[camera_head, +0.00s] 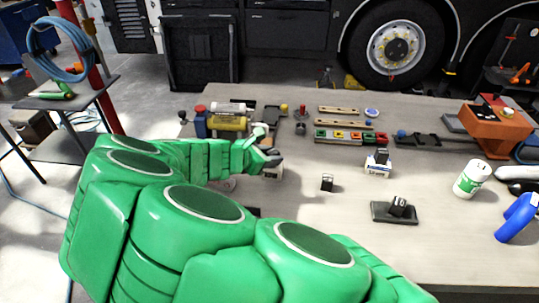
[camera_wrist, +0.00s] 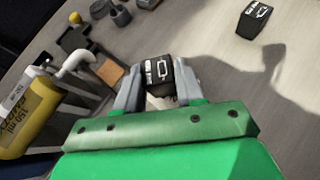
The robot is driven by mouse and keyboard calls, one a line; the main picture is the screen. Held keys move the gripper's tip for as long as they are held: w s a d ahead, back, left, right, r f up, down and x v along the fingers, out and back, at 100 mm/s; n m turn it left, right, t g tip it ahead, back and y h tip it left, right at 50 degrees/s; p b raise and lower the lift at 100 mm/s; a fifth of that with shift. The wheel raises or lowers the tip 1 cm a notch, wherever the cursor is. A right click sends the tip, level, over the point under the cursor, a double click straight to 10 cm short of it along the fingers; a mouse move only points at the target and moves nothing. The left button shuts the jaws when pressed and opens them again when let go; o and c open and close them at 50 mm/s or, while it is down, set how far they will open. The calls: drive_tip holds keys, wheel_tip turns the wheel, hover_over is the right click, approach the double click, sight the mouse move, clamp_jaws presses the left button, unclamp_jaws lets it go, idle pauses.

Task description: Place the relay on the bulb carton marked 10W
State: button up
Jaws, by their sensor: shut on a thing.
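My gripper (camera_head: 266,158) is at the left-centre of the bench, shut on a black relay (camera_wrist: 158,74) with white markings. In the wrist view (camera_wrist: 157,88) the relay sits between both grey fingers. Another white-and-blue carton (camera_head: 377,170) stands to the right with a black block (camera_head: 382,156) on top. I cannot read a wattage on either carton. A second black relay (camera_head: 327,183) stands on the bare bench; it also shows in the wrist view (camera_wrist: 254,20).
A yellow bottle (camera_head: 228,123) lies close behind my gripper. A black tray (camera_head: 380,213) holds a black block. A row of coloured blocks (camera_head: 345,137), a white-green can (camera_head: 472,179) and a blue item (camera_head: 516,218) are further right. Bench around the second relay is clear.

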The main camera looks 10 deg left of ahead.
drive_tip(key=o, duration=1)
drive_tip(key=shift+r, duration=0.15)
drive_tip(key=v, duration=1.2)
